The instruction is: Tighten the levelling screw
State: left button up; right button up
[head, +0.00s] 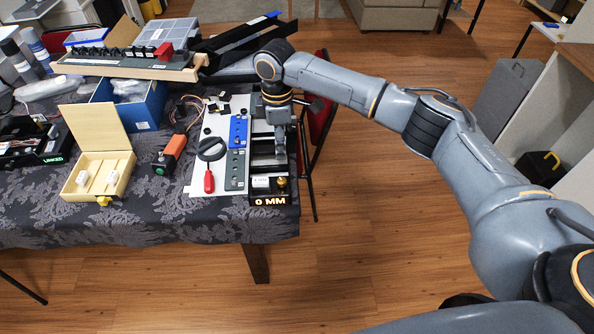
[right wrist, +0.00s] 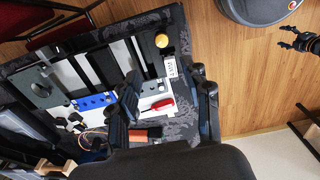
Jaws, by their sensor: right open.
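The levelling screw appears to be the small brass-yellow knob (head: 281,182) on the near end of the dark rail unit at the table's right edge. It shows as a round yellow knob in the right wrist view (right wrist: 161,40). My right gripper (head: 280,147) points down over the rail unit, farther from the camera than the knob. Its open fingers (right wrist: 168,95) are apart from the knob. A lit display (head: 270,201) below the knob reads 0 MM. A small dark claw (right wrist: 288,38) at the wrist view's right edge looks like my left gripper; its opening is unclear.
A white board (head: 205,180) left of the rail carries a red screwdriver (head: 209,181), a blue block (head: 238,131) and a black ring-shaped part. A wooden box (head: 127,182), an orange-black tool (head: 170,153) and a blue bin stand farther left. Floor right of the table is open.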

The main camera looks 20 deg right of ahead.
aim_at(282, 180)
notch_tip(282, 180, down, 13)
jog(key=shift+s+a+r+p, duration=0.15)
jog(key=shift+r+p, duration=0.05)
jog(key=shift+p, duration=0.8)
jog(key=shift+f, duration=0.45)
pick_arm(q)
jog(key=s+r, duration=0.1)
jog(key=s, duration=0.2)
jog(key=shift+a+r, duration=0.35)
jog(key=shift+r, duration=0.05)
pick_arm(e)
grip_shut()
